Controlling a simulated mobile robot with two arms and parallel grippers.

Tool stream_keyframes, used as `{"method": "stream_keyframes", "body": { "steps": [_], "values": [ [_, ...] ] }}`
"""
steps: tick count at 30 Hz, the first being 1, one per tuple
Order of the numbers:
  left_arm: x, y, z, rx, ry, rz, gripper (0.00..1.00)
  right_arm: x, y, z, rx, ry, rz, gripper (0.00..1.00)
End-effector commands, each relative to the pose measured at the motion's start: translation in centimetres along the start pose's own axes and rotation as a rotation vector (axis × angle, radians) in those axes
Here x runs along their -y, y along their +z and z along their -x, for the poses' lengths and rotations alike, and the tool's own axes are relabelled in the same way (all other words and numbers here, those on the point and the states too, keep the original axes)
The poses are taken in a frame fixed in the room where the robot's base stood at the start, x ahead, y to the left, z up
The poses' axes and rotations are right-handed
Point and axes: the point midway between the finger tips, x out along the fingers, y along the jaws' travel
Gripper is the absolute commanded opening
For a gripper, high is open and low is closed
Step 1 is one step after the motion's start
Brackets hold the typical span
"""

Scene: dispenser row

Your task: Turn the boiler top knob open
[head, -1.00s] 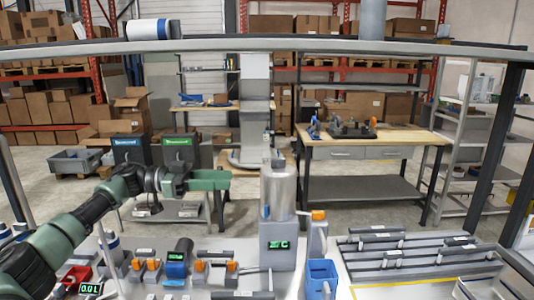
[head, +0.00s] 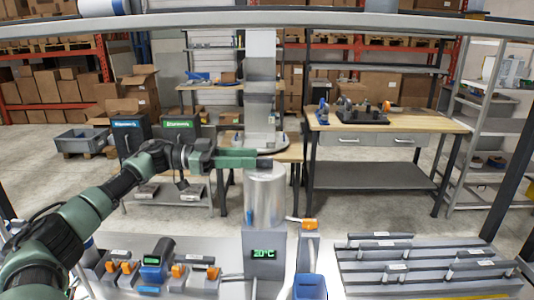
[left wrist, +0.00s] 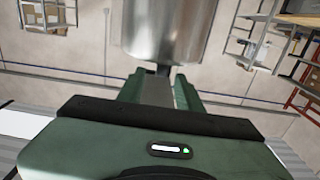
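The boiler is a silver cylinder (head: 265,198) on a grey base (head: 263,250) with a green display reading 20°C. Its metal body fills the upper middle of the left wrist view (left wrist: 168,28). My left gripper (head: 258,161) is level with the boiler's top, its green fingers reaching in from the left. In the left wrist view, the two fingers (left wrist: 160,85) stand apart with a gap between them. A small dark part, perhaps the top knob (left wrist: 161,68), shows at the fingertips below the cylinder; whether they touch it is unclear. My right gripper is not in view.
A blue container (head: 309,287) and a grey post with an orange top (head: 309,226) stand right of the boiler. Devices with orange parts (head: 180,271) sit at left. A rack with grey bars (head: 415,262) lies at right. A grey beam (head: 400,26) crosses overhead.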

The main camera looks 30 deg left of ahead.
Motion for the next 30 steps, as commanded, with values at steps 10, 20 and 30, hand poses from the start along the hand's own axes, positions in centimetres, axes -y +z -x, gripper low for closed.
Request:
{"method": "stream_keyframes", "body": {
  "steps": [10, 20, 30],
  "values": [
    [0.0, -0.2, -4.6, -0.001, 0.001, 0.0, 0.35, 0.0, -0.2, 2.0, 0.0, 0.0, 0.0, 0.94],
    [0.0, 0.0, -4.9, 0.0, -0.001, -0.001, 0.33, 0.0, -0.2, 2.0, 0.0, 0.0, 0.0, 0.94],
    [0.0, 0.0, -4.9, 0.0, -0.003, 0.0, 0.0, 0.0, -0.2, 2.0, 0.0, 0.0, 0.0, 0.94]
  ]
}}
